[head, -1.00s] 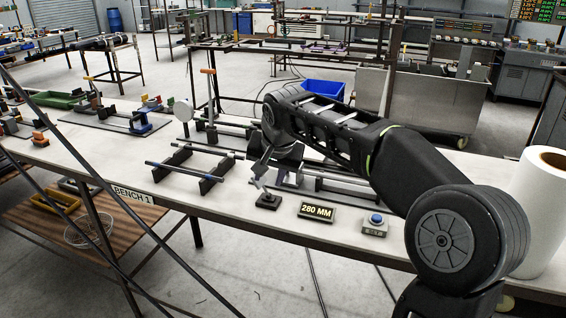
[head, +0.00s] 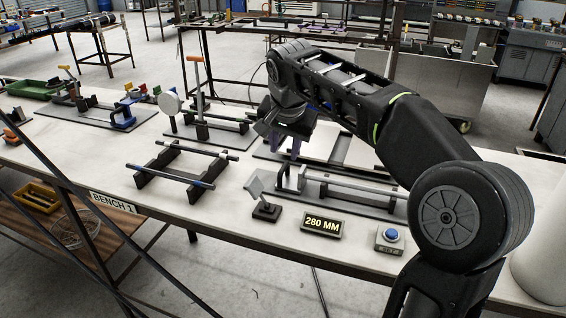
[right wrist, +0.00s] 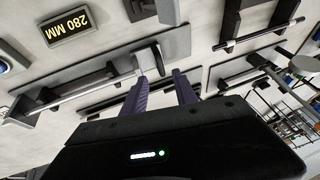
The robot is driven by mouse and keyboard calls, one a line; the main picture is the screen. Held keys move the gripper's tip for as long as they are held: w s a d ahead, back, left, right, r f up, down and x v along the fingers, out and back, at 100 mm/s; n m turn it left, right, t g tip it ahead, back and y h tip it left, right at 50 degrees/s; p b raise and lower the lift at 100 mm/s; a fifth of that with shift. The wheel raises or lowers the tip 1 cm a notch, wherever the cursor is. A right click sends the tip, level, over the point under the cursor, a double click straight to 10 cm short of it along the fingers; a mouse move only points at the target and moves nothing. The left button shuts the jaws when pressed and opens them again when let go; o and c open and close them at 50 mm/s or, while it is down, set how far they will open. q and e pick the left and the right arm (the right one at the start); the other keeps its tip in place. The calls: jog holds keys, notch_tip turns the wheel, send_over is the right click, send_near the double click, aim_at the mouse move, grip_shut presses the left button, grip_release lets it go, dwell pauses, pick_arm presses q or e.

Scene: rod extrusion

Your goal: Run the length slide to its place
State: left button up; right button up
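The length slide appears to be the small upright dark block (head: 291,180) at the left end of a railed fixture (head: 345,203) on the bench. In the right wrist view the block (right wrist: 150,56) stands on the fixture's dark base plate, beside the long rail. My right gripper (head: 293,149) is just above and behind it, purple fingers pointing down. In the right wrist view its fingers (right wrist: 160,76) are apart, with no object visibly clamped. The fingertips are close to the block; I cannot tell whether they touch. My left gripper is out of view.
A 280 MM display (head: 322,225), a button box (head: 389,239) and a tilted plate on a stand (head: 262,196) stand at the front. A rack with rods (head: 180,172) is to the left. A tall orange-topped post (head: 198,85) rises behind it. Bare bench lies along the front edge.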

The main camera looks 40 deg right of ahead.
aim_at(283, 168)
jog(key=x, duration=0.7)
jog(key=shift+w+d+f, duration=0.15)
jog(key=shift+f, duration=0.2)
jog(key=shift+c, duration=0.5)
grip_shut()
